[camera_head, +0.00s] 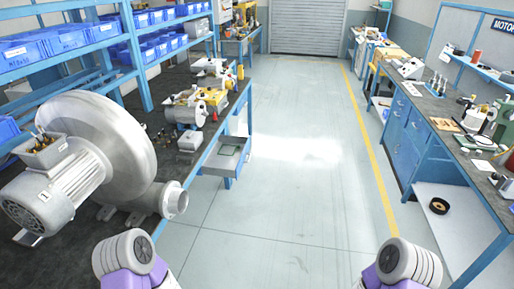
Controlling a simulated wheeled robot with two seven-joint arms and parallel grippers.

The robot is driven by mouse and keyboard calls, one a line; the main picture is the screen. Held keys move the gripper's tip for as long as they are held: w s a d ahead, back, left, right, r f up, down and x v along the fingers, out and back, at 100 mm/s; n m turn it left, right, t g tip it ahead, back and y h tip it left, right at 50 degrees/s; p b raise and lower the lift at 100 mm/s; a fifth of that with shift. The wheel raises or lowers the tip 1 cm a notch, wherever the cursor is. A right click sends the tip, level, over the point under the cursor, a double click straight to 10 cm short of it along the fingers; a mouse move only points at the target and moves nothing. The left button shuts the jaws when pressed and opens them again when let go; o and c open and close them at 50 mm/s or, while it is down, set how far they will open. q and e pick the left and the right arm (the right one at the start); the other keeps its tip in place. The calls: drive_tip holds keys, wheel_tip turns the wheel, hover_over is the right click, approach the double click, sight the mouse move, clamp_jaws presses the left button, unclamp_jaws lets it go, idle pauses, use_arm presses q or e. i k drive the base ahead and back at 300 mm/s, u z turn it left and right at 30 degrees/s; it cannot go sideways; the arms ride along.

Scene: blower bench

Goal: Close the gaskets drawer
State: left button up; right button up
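An open drawer (238,161) sticks out from the aisle side of the left bench, below the bench top. It is light grey-blue, and a small dark greenish item (229,149) shows inside it. I cannot read any label on it, so I cannot tell from lettering that it is the gaskets drawer. It is the only drawer I see standing open. Neither of my grippers is in view; only links of my two arms show at the bottom edge, well apart from the drawer.
A large grey blower (98,135) with a motor sits on the left bench (170,81) in the near left. Blue bins (30,46) fill the shelves above. A blue workbench (434,150) stands along the right. The pale floor (290,190) between the benches is clear.

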sight(214, 165)
drive_tip(key=u, duration=0.1)
drive_tip(key=i, duration=3.05)
drive_tip(key=u, duration=0.2)
